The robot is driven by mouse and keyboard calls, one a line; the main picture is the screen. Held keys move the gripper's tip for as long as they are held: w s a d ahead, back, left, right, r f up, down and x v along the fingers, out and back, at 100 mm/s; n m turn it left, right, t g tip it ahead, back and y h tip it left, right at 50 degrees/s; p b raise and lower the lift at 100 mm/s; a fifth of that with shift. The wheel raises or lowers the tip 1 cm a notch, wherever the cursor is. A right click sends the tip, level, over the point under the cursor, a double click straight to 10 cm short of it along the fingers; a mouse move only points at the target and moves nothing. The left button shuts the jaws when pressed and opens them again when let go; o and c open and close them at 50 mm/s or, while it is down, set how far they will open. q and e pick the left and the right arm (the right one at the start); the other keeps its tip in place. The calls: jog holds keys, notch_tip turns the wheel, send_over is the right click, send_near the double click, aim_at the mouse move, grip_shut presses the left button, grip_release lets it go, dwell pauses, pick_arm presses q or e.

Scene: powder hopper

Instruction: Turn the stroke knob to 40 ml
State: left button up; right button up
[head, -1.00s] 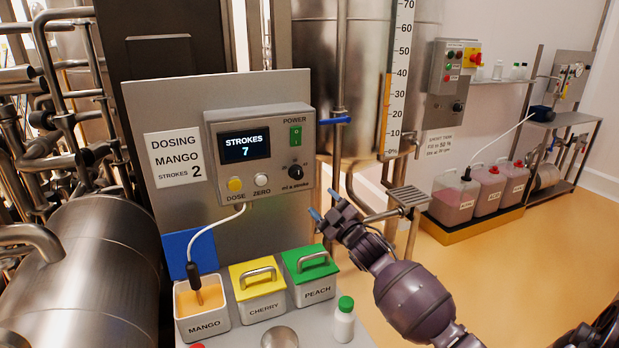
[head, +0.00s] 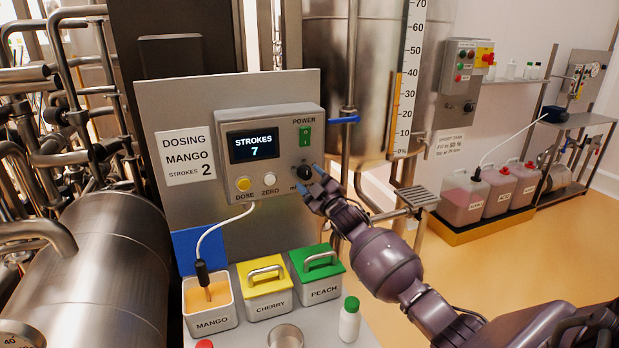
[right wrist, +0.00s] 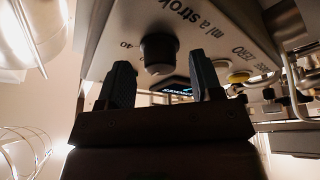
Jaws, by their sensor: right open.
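The stroke knob (head: 304,173) is a small black dial at the lower right of the grey dosing box (head: 285,124). In the right wrist view the black knob (right wrist: 158,54) shows large, with a "40" mark beside it and "ml / a stroke" lettering. My right gripper (head: 309,179) is open, its blue-tipped fingers at the knob and partly covering it. In the right wrist view the gripper (right wrist: 162,80) has one finger to each side of the knob, with gaps; I see no contact. The knob's pointer cannot be read. My left gripper is not in view.
The display (head: 254,145) reads "STROKES 7". Yellow DOSE (head: 243,184) and white ZERO (head: 269,179) buttons sit left of the knob, and the green power switch (head: 305,136) above.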

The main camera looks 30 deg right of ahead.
jog(key=shift+w+r, duration=0.15)
jog(key=shift+w, duration=0.25)
jog(key=c, duration=0.9)
jog(key=shift+m, duration=0.4)
jog(key=shift+a+m+h+b, duration=0.1)
jog(key=shift+m+h+b, duration=0.3)
jog(key=shift+m+h, duration=0.6)
jog(key=m+h, duration=0.1)
jog(key=m, duration=0.4)
jog(key=shift+a+h, duration=0.1)
jog(key=shift+h, duration=0.3)
jog(key=m+h, duration=0.2)
jog(key=m, duration=0.2)
jog(key=m+h+p, duration=0.1)
jog(key=m+h, duration=0.1)
jog(key=m, duration=0.2)
jog(key=shift+a+m+g, duration=0.15)
jog(key=shift+m+g, duration=0.15)
jog(key=shift+g, duration=0.1)
jog(key=shift+m, duration=0.3)
